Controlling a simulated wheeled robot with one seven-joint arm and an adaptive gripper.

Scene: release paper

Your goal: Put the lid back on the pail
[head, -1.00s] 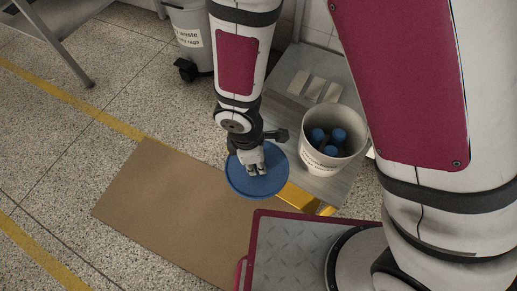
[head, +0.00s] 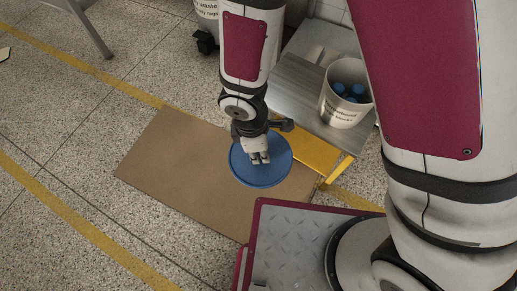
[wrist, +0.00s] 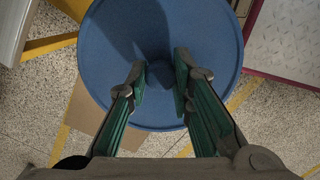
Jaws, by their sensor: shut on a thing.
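The lid is a round blue disc (head: 262,173) with a small knob at its middle. In the wrist view the lid (wrist: 160,28) fills the upper middle. My gripper (head: 258,158) is shut on the lid's knob (wrist: 160,74), with a green-lined finger on either side of it. The lid is seen over the brown sheet; its height above it is hard to judge. The pail (head: 342,110) is white with printed text and stands open to the upper right of the lid, apart from it. Several blue things (head: 350,91) are inside the pail.
The pail stands on a low grey metal platform (head: 303,88) with a yellow front edge (head: 318,154). A brown flat sheet (head: 165,165) lies on the speckled floor. A grey bin (head: 206,22) stands at the back, and a table leg (head: 92,30) at upper left.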

